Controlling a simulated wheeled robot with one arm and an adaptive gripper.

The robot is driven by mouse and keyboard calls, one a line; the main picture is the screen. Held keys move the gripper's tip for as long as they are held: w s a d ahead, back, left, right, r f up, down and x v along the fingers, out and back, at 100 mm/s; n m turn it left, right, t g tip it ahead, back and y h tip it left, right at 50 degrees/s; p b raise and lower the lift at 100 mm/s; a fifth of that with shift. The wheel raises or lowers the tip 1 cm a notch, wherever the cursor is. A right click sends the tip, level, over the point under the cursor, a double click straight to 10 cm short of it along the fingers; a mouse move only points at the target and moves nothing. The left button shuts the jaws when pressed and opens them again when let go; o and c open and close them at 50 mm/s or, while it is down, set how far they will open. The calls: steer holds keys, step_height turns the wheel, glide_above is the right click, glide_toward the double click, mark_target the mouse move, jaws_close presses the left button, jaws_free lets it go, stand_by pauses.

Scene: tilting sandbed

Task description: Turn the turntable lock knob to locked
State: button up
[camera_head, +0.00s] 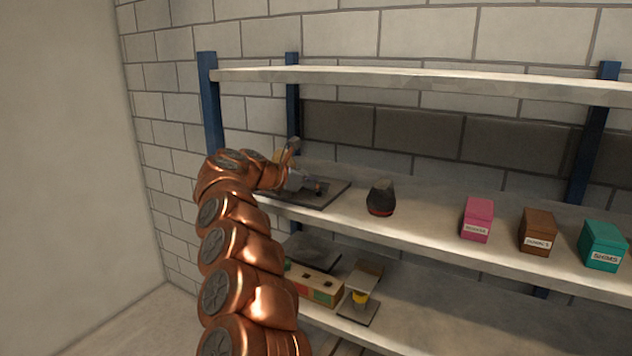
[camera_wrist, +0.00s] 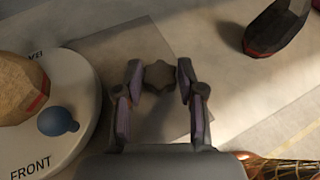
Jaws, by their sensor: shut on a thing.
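The lock knob (camera_wrist: 159,78) is a dark, star-shaped knob between the fingers of my gripper (camera_wrist: 160,72) in the wrist view. My gripper is shut on it. The turntable (camera_wrist: 70,146) is a white disc at the left of the wrist view, marked FRONT, beside the knob on a grey base plate (camera_wrist: 130,42). In the head view my gripper (camera_head: 305,183) is over the plate (camera_head: 335,193) on the middle shelf, and my arm hides most of the turntable. No lock marking is readable, so the knob's setting cannot be told.
A tan lump (camera_wrist: 20,90) and a blue ball (camera_wrist: 57,121) are on the disc. A black, red-banded object (camera_head: 380,198) stands right of the plate. Pink (camera_head: 477,220), brown (camera_head: 537,232) and teal (camera_head: 603,246) boxes stand farther right. The upper shelf (camera_head: 420,80) is overhead.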

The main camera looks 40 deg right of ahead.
steer(key=shift+w+f+m+g+y+p, duration=0.15)
steer(key=shift+m+g+y+p, duration=0.15)
steer(key=shift+m+g+p, duration=0.65)
steer(key=shift+w+r+m+g+y+p, duration=0.1)
steer(key=shift+m+g+y+p, duration=0.2)
steer(key=shift+m+g+p, duration=0.65)
stand_by(2.2)
steer(key=shift+m+g+y+p, duration=0.4)
steer(key=shift+m+g+p, duration=0.1)
steer(key=shift+g+p, duration=0.25)
stand_by(3.2)
